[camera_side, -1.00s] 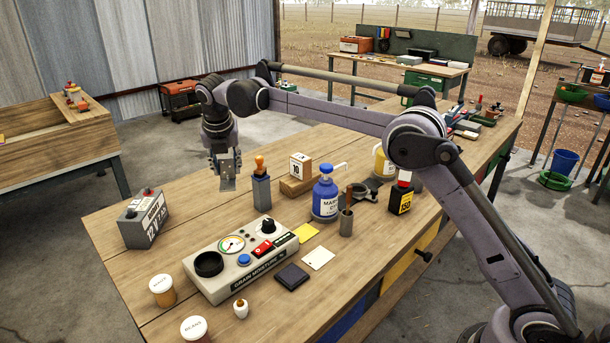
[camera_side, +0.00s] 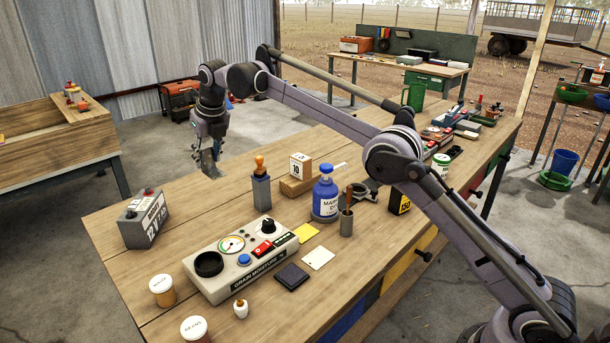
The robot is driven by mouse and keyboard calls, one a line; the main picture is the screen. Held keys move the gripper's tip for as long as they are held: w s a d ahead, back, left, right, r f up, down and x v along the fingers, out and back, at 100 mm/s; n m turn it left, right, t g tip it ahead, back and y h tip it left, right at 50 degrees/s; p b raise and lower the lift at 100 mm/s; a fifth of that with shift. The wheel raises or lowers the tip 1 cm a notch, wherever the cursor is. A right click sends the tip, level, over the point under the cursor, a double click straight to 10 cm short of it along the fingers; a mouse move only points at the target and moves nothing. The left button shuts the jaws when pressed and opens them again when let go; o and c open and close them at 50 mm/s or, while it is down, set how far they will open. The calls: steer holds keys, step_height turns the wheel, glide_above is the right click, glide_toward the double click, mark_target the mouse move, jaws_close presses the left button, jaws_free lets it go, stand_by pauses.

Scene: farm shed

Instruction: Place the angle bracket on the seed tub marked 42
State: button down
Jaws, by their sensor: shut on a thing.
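My gripper (camera_side: 211,142) is at the far left edge of the workbench and points down. It is shut on a small grey metal piece (camera_side: 210,164), which looks like the angle bracket; its exact shape is hard to make out. I cannot tell whether the piece touches the bench. Two small tubs with pale lids stand at the near left corner, one behind (camera_side: 162,290) and one in front (camera_side: 195,330) with lettering like "BEANS" on its lid. I can read no 42 on any tub.
Near the gripper are a grey battery-like box (camera_side: 143,219), a wooden-handled stamp (camera_side: 261,185) and a block marked 10 (camera_side: 300,167). A grain moisture meter (camera_side: 242,260) and a blue bottle (camera_side: 326,195) stand further forward. The bench between box and stamp is clear.

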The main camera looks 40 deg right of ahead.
step_height(320, 180, down, 18)
steer(key=shift+r, duration=0.25)
stand_by(0.4)
steer(key=shift+f, duration=0.15)
steer(key=c, duration=0.9)
jaws_free()
steer(key=shift+o, duration=0.2)
